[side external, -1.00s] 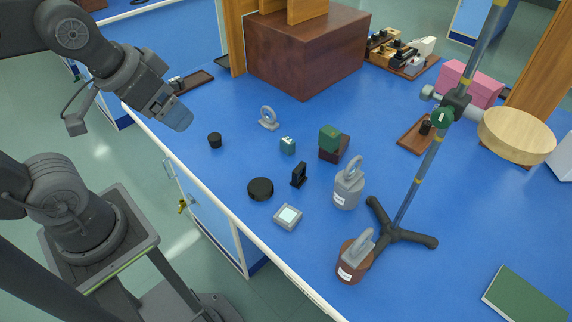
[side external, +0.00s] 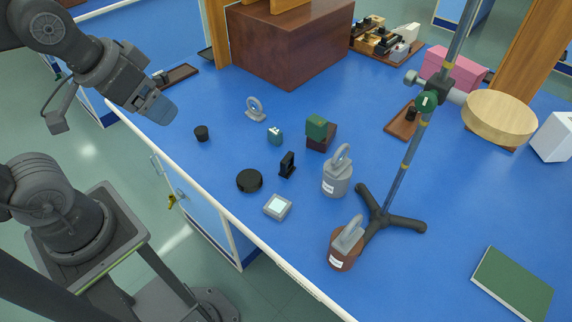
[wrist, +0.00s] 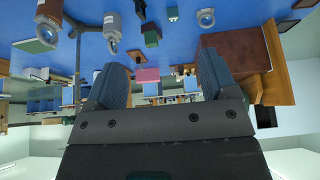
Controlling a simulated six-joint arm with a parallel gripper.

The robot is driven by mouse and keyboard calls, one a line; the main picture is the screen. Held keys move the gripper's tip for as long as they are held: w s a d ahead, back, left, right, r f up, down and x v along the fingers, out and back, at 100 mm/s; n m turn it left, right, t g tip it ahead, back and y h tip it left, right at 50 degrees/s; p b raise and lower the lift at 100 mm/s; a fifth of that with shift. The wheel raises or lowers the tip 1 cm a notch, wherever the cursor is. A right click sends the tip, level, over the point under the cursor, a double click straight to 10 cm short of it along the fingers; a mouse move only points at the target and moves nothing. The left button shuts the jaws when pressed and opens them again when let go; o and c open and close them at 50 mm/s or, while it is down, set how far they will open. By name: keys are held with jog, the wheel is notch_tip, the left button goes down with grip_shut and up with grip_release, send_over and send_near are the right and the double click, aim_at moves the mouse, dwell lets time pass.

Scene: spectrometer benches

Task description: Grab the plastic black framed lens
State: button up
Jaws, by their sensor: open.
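A small upright black framed piece (side external: 288,165), which looks like the black framed lens, stands on the blue bench near the middle of the side view. It also shows at the top edge of the wrist view (wrist: 140,8), partly cut off. My gripper (side external: 160,108) hangs above the bench's left edge, up and left of this piece and well apart from it. In the wrist view, its two blue-grey fingers are spread with nothing between them (wrist: 162,75).
A tripod stand (side external: 388,222) stands right. Open bench lies left of these objects.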

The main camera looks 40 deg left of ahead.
jog(key=shift+w, duration=0.1)
jog(key=m+g+y, duration=0.2)
jog(key=m+g, duration=0.4)
jog(key=m, duration=0.9)
send_over(287, 157)
jog(key=d, duration=0.1)
notch_tip(287, 157, down, 14)
jog(key=shift+m, duration=0.4)
jog(key=f, duration=0.9)
jog(key=shift+w+a, duration=0.1)
jog(key=shift+a, duration=0.2)
jog(key=shift+a+f, duration=0.15)
jog(key=shift+f, duration=1.25)
jog(key=shift+a+f, duration=0.15)
jog(key=shift+f, duration=1.25)
jog(key=shift+c, duration=0.2)
